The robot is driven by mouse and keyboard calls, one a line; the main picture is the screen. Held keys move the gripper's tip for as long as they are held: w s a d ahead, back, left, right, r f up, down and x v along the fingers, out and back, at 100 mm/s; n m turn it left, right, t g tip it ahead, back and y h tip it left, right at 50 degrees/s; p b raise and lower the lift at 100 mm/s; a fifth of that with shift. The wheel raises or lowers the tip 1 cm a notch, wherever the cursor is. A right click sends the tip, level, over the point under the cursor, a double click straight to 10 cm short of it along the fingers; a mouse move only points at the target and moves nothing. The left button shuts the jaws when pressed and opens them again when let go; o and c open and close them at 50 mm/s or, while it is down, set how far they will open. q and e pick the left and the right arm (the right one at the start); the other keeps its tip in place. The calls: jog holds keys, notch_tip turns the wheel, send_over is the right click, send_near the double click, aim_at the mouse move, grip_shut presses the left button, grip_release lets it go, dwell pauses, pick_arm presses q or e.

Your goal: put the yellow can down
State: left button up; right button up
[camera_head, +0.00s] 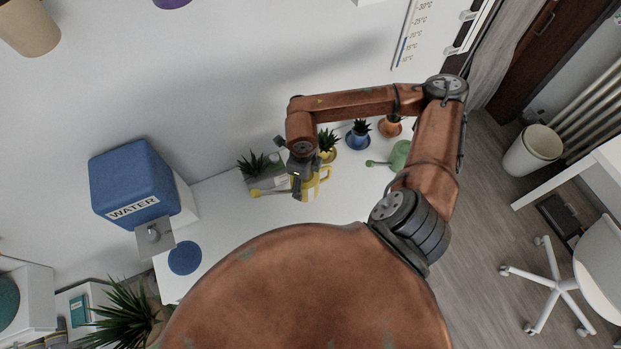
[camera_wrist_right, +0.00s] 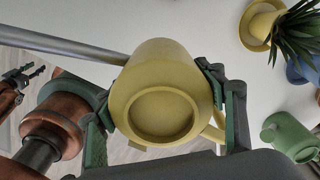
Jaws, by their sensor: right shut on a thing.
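The yellow can (camera_head: 323,181) is at the tip of my right arm over the white shelf desk (camera_head: 222,207). Its spout points left in the head view. My right gripper (camera_head: 298,186) is shut on it. In the right wrist view a round, recessed end of the yellow can (camera_wrist_right: 163,108) faces the camera, with a finger of the right gripper (camera_wrist_right: 166,105) on each side. I cannot tell whether the can touches the desk. My left gripper (camera_wrist_right: 22,80) shows at the left edge of the right wrist view, too small to judge its jaws.
A green can (camera_head: 399,155), a blue pot (camera_head: 357,140), an orange pot (camera_head: 389,127) and a yellow pot (camera_head: 327,155) stand near the can. A blue water dispenser (camera_head: 133,182) and a round blue mat (camera_head: 185,258) are at the left. Bare desk lies between.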

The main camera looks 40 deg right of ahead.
jog(key=w+d+f, duration=0.1)
jog(key=d+f, duration=0.3)
jog(key=w+d+f, duration=0.1)
jog(key=d+f, duration=0.1)
jog(key=shift+w+f+p, duration=0.2)
jog(key=shift+w+p, duration=0.1)
jog(key=shift+w+d+f+p, duration=0.15)
jog(key=shift+f+p, duration=0.15)
jog(key=shift+f, duration=1.45)
jog(key=shift+f, duration=0.1)
jog(key=o, duration=1.3)
